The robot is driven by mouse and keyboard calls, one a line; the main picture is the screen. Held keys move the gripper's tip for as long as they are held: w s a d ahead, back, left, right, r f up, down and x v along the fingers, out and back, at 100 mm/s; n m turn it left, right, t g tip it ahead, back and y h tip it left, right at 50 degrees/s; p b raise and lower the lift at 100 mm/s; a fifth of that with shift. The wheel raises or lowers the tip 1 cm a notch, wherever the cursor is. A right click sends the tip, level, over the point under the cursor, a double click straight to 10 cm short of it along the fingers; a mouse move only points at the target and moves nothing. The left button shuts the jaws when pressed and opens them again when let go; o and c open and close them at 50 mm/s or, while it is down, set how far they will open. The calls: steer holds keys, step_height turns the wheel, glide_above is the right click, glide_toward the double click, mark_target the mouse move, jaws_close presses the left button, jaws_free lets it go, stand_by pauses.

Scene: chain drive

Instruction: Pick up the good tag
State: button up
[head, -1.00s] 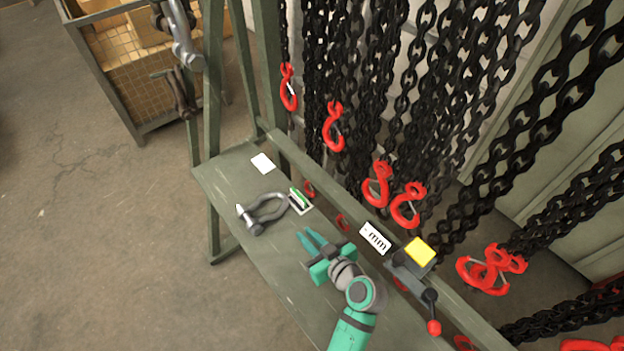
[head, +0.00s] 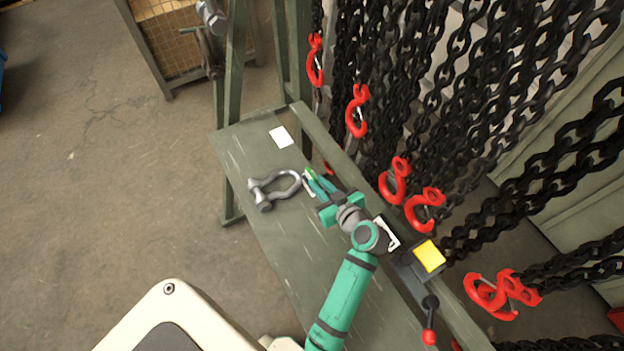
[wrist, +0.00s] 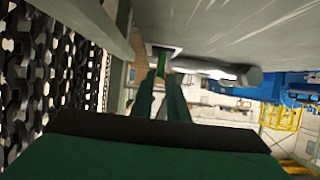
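The tag with a green stripe and pale border (head: 308,177), which looks like the good tag, lies on the green-grey bench beside the shackle. My gripper (head: 317,182) is right at it, and its fingers partly cover it in the head view. In the wrist view, the tag (wrist: 162,62) shows just beyond the tips of the fingers (wrist: 162,85). A narrow gap shows between the fingers, so my gripper is open. I cannot tell whether the fingertips touch the tag.
The grey shackle (head: 273,189) lies close left of my gripper. A blank white card (head: 281,137) lies farther back on the bench (head: 250,150). A white label (head: 390,235) is partly behind my arm. A yellow-topped device (head: 429,256) and hanging chains with red hooks (head: 394,181) are to the right.

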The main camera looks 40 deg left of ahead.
mark_target(314, 178)
steer(key=shift+x, duration=2.25)
steer(key=shift+w+f, duration=0.1)
jaws_close()
